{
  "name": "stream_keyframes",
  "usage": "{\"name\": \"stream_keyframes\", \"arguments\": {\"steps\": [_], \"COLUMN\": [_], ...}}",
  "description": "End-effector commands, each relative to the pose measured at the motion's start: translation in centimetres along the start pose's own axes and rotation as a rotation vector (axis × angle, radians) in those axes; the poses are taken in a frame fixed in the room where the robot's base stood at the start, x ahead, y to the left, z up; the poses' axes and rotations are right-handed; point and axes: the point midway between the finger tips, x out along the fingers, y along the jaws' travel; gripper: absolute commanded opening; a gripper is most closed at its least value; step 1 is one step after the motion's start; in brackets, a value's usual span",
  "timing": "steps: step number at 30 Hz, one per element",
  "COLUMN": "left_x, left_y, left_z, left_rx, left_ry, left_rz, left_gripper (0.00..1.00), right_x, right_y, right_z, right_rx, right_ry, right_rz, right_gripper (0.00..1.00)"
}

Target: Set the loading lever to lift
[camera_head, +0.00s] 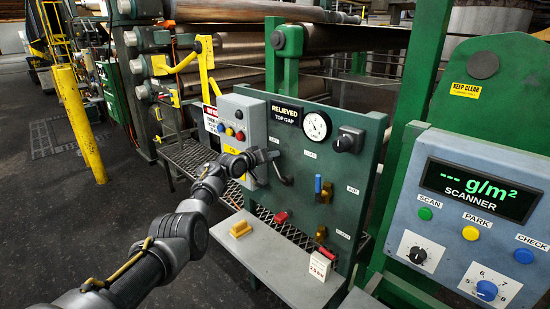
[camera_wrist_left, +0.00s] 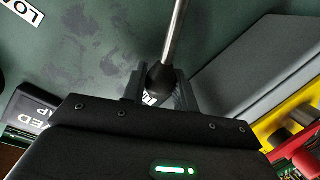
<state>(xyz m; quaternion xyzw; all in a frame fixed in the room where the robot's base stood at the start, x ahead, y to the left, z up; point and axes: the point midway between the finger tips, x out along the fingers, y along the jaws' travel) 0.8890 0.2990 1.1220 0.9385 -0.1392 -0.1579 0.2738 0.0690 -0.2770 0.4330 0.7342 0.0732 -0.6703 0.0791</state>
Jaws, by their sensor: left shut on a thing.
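The loading lever (camera_head: 284,177) is on the green panel (camera_head: 325,165), at its left side next to the grey button box. Its steel rod (camera_wrist_left: 175,35) and black knob (camera_wrist_left: 158,77) show in the left wrist view. My left gripper (camera_head: 271,155) is at the panel, and in the left wrist view its fingers (camera_wrist_left: 160,92) are shut around the knob. A small label behind the knob is partly hidden by the fingers. The display above reads RELIEVED, TOP GAP (camera_head: 286,113). My right gripper is not in view.
A pressure gauge (camera_head: 316,126), a black knob (camera_head: 348,140) and a blue-handled valve (camera_head: 322,189) share the panel. The scanner console (camera_head: 475,215) stands at right; a yellow post (camera_head: 80,125) at left.

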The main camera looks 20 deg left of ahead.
Motion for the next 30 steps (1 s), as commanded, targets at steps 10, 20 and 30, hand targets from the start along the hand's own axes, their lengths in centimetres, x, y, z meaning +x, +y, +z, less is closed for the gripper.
{"name": "stream_keyframes", "arguments": {"steps": [10,20,30], "left_x": [-0.04,-0.04,-0.09], "left_y": [-0.41,-0.39,-0.31], "left_z": [0.25,0.24,0.10], "left_rx": [-0.024,-0.023,-0.021], "left_ry": [-0.008,-0.008,-0.005], "left_rz": [0.000,0.000,0.001], "left_gripper": [0.00,0.46,0.50], "right_x": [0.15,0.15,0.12], "right_y": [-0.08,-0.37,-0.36], "right_z": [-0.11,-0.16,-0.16], "right_rx": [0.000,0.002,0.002], "right_ry": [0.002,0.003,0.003], "right_rz": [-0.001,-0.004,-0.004], "right_gripper": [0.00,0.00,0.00]}}
